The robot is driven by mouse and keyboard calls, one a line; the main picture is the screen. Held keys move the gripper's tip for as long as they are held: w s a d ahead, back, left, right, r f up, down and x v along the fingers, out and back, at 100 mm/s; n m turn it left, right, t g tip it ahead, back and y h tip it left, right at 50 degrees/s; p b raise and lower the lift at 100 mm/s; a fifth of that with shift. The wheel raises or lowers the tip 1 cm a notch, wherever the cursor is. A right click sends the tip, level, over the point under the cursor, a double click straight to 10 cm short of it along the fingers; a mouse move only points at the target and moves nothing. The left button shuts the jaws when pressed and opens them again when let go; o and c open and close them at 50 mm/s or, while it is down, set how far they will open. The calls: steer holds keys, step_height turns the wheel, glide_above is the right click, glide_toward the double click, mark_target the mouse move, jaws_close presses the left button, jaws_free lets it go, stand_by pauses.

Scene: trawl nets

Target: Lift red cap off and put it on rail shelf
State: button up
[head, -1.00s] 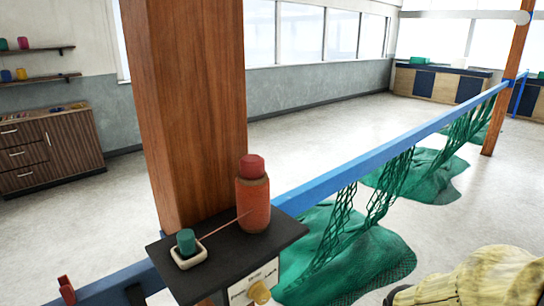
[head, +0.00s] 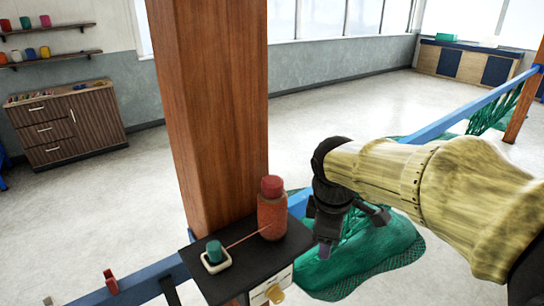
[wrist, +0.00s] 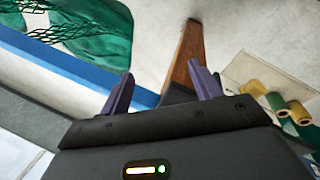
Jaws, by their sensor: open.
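The red cap (head: 271,186) sits on top of an upright orange-red jar (head: 271,220). The jar stands on the black rail shelf (head: 232,285), in front of the wooden post, in the head view. My gripper (head: 352,230) is open and empty, to the right of the jar and apart from it, pointing downward. In the wrist view its two purple fingers (wrist: 162,88) are spread with nothing between them. I cannot make out the cap or the jar in the wrist view.
A green piece (head: 214,250) sits in a small white dish (head: 216,265) on the shelf's left part, with a thin cord running to the jar. The wooden post (head: 215,110) rises behind. Blue rail (head: 450,118) and green netting (head: 370,255) lie to the right.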

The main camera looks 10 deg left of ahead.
steer(key=a+r+n+p, duration=0.1)
steer(key=a+r+n, duration=0.2)
steer(key=r, duration=0.3)
steer(key=s+a+r+n+p, duration=0.1)
steer(key=a+r+n+p, duration=0.1)
steer(key=r, duration=0.4)
steer(key=s+a+r+n+t+p, duration=0.1)
steer(key=a+r+n, duration=0.3)
steer(key=r, duration=0.1)
steer(key=shift+a+r+n, duration=0.15)
steer(key=shift+r+n, duration=0.25)
steer(key=s+a+r+n, duration=0.2)
steer(key=s+r+n, duration=0.1)
steer(key=r, duration=0.2)
steer(key=s+a+r+n+p, duration=0.1)
steer(key=s+a+r+n, duration=0.1)
steer(key=r+n, duration=0.2)
step_height(320, 180, up, 2)
steer(key=shift+s+n+t, duration=0.3)
steer(key=shift+s, duration=0.1)
steer(key=shift+a+f, duration=0.1)
steer(key=shift+a, duration=0.05)
steer(key=p, duration=0.2)
glide_above(269, 179)
steer(key=s, duration=0.2)
steer(key=f, duration=1.1)
steer(key=shift+s+a+f, duration=0.1)
steer(key=shift+a, duration=0.15)
